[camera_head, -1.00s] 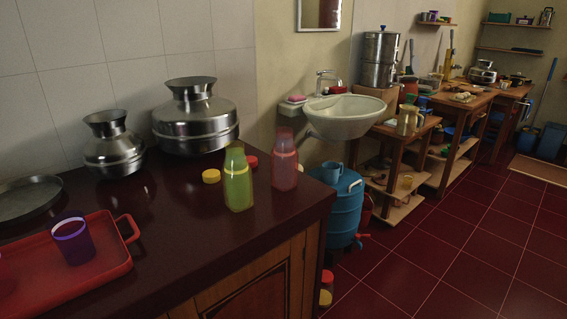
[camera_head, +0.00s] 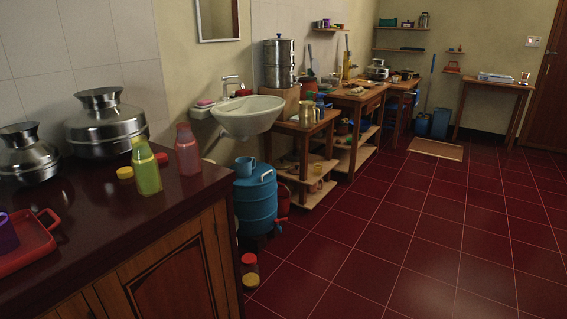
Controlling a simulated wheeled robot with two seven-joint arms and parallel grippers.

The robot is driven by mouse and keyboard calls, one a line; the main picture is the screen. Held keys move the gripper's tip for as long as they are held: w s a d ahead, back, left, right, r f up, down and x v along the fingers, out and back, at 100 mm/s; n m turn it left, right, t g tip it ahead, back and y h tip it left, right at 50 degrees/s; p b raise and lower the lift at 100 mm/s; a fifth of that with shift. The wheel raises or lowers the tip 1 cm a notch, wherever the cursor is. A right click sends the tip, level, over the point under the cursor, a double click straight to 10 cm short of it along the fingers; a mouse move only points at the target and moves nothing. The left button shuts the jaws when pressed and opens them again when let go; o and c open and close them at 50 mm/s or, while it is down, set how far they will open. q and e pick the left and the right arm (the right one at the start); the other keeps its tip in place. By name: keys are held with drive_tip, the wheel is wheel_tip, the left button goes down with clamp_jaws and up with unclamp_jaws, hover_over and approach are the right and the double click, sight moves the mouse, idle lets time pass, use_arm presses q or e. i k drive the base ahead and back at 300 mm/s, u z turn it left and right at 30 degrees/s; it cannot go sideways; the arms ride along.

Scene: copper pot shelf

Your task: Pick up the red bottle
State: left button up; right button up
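The red bottle (camera_head: 188,152) is a translucent pinkish-red bottle standing upright on the dark red counter (camera_head: 120,215), near its right end. A yellow-green bottle (camera_head: 146,168) stands just left of it and a little nearer to me. Neither of my grippers shows in the head view, so nothing is seen holding the red bottle.
A yellow lid (camera_head: 125,172) and a red lid lie by the bottles. Metal pots (camera_head: 106,124) stand behind, and a red tray (camera_head: 30,247) lies at the left. A sink (camera_head: 248,116) and a blue water barrel (camera_head: 256,202) are past the counter's end. The floor (camera_head: 400,240) at right is clear.

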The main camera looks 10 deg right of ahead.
sight(186, 146)
drive_tip(key=u, duration=0.5)
drive_tip(key=k, duration=0.3)
drive_tip(key=z, duration=1.35)
drive_tip(key=i, duration=1.5)
drive_tip(key=u, duration=1.65)
drive_tip(key=i, duration=0.65)
drive_tip(key=u, duration=0.6)
